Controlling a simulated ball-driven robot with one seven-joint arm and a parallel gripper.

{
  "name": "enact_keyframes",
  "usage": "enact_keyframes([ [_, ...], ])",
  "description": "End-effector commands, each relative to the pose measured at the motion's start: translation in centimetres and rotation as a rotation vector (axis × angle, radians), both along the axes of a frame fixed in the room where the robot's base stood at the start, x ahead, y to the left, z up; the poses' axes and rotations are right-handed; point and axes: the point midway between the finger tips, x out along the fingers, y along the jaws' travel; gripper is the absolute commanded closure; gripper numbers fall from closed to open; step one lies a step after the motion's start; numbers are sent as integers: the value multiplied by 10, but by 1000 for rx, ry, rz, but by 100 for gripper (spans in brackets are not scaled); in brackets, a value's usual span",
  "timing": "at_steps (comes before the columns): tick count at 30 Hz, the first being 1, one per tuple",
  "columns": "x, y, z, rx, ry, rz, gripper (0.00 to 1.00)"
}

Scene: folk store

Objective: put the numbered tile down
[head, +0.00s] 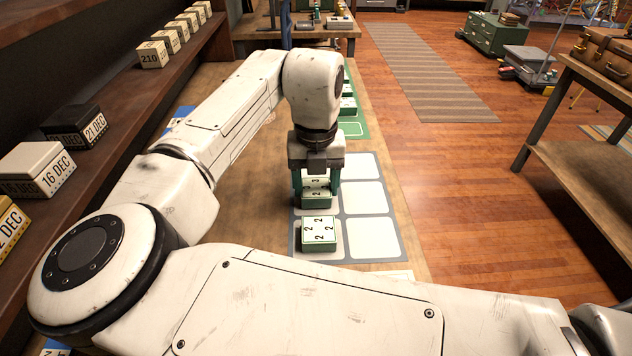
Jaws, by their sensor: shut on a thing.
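My gripper (318,178) points down over the left column of a grey mat (343,213) with pale squares. It is shut on a green-sided numbered tile (316,184) with a white top, on which a 3 shows. Just below and in front of it a similar tile edge marked 2 (316,197) shows; I cannot tell whether the held tile touches it. Another tile (319,232) with several 2s on its top lies in the nearest left square. My gripper hides part of the far left square.
The mat's right-column squares (371,239) are empty. A green mat (355,130) with tiles lies farther along the table. Date blocks (40,170) line the shelf at left. My arm crosses the near table. Wooden floor (480,190) is open at right.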

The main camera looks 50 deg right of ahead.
Motion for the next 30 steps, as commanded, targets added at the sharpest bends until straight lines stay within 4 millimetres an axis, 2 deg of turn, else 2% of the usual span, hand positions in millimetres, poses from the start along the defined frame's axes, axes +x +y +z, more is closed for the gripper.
enact_keyframes([
  [10, 0, 0, -3, -1, 1, 0, 75],
  [11, 0, 0, -3, -1, 1, 0, 38],
  [18, 0, 0, -3, 0, 0, 0, 15],
  [26, 0, 0, -2, 0, 0, 0, 13],
  [30, 0, 0, 8, 0, -1, 0, 13],
])
